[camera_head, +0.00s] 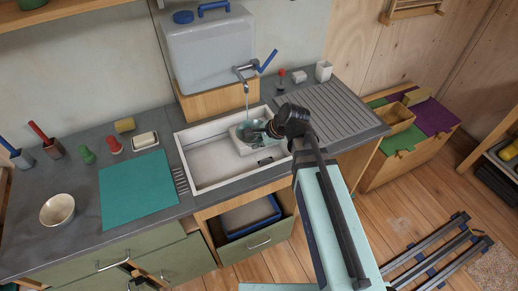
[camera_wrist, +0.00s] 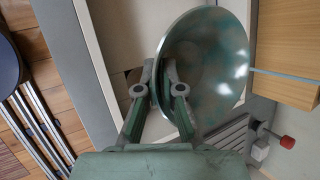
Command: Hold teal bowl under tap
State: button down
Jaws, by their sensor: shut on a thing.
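The teal bowl (camera_head: 253,127) is over the white sink (camera_head: 205,180), below the tap (camera_head: 245,69). A thin stream runs down from the tap towards the bowl. My gripper (camera_head: 272,129) is at the bowl's right side, partly hidden by my own wrist. In the wrist view the mottled teal bowl (camera_wrist: 215,65) is tilted in the picture, and my gripper (camera_wrist: 160,78) has its fingers shut on the near wall at the rim. I cannot tell whether water stands in the bowl.
A water tank (camera_head: 210,52) stands behind the sink. A ribbed drainboard (camera_head: 330,108) lies to the right, with a white cup (camera_head: 323,70) behind it. A drawer (camera_head: 250,222) below is open.

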aim_at(253, 127)
jog(key=w, duration=0.1)
jog(key=w+a+b, duration=0.1)
jog(key=w, duration=0.1)
jog(key=w+f, duration=0.1)
jog(key=w, duration=0.1)
jog(key=shift+w+a+f, duration=0.1)
jog(key=shift+w+a, duration=0.05)
jog(key=shift+a, duration=0.1)
jog(key=shift+w+a+f, duration=0.1)
jog(key=shift+w+a, duration=0.1)
jog(key=shift+w, duration=0.4)
jog(key=shift+w+a+f, duration=0.1)
jog(key=shift+w+a, duration=0.05)
jog(key=shift+w, duration=0.4)
jog(key=shift+w+a+f, duration=0.1)
jog(key=shift+w+a, duration=0.1)
jog(key=shift+w, duration=0.4)
jog(key=shift+d, duration=0.15)
jog(key=shift+w+d, duration=0.15)
jog(key=shift+d, duration=0.3)
jog(key=shift+a, duration=0.25)
jog(key=shift+a+p, duration=0.3)
jog(key=shift+p, duration=0.05)
